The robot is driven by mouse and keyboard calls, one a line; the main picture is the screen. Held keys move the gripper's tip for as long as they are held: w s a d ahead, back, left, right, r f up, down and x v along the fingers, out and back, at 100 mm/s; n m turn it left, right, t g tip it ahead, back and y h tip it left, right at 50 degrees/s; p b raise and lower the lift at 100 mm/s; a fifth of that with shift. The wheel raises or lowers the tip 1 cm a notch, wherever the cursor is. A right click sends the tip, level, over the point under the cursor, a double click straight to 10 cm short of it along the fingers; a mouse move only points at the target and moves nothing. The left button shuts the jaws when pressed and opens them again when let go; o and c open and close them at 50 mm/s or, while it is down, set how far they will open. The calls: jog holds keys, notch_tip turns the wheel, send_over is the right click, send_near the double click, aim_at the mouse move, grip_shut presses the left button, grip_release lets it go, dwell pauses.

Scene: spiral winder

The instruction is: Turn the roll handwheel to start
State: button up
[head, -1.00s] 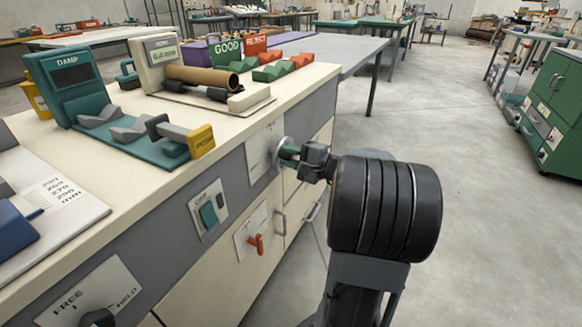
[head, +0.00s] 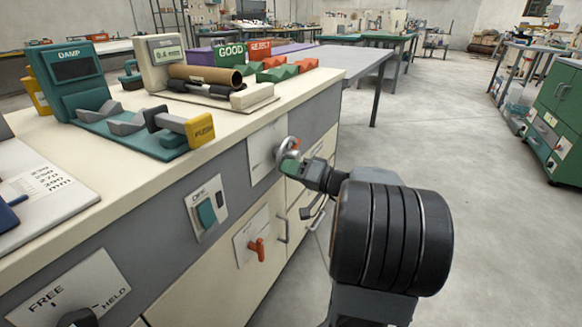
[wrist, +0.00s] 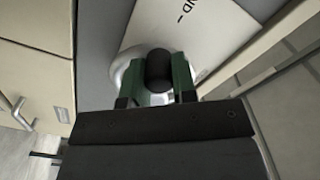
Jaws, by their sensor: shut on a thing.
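The roll handwheel (head: 283,150) is a small silvery disc on a pale plate on the cabinet's grey front, near its right corner. In the wrist view its rim (wrist: 124,78) shows behind my fingers. A black knob (wrist: 159,68) stands out from it. My gripper (head: 290,166) has green fingertips and is at the lower right of the wheel. In the wrist view the fingers stand on both sides of the black knob and are shut on it. A small red bit shows at the wheel's upper right in the head view. Most of the wheel's lower part is hidden by my gripper.
Below and left on the cabinet are a green rocker switch (head: 207,212), a red lever (head: 257,248) and a FREE/HELD knob (head: 77,318). Drawer handles (head: 283,228) stick out below the wheel. The floor (head: 470,215) to the right is clear.

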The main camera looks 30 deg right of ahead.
jog(key=n, duration=0.1)
jog(key=f+n, duration=0.1)
jog(key=n, duration=0.2)
jog(key=shift+w+d+f, duration=0.15)
jog(key=shift+d+f, duration=0.05)
jog(key=shift+f, duration=0.1)
jog(key=shift+w+d+f+n, duration=0.3)
jog(key=shift+d+n, duration=0.25)
jog(key=shift+n, duration=1.3)
jog(key=shift+w+d+f+n, duration=0.3)
jog(key=shift+d+n, duration=0.2)
jog(key=shift+n, duration=1.3)
jog(key=shift+w+d+f+n, duration=0.3)
jog(key=shift+d+n, duration=0.25)
jog(key=shift+n, duration=1.3)
jog(key=o, duration=0.9)
jog(key=shift+s+d, duration=0.1)
jog(key=p+v, duration=0.2)
jog(key=v, duration=1.1)
jog(key=shift+s+d+p, duration=0.2)
jog(key=shift+s+p, duration=0.05)
jog(key=shift+p, duration=0.1)
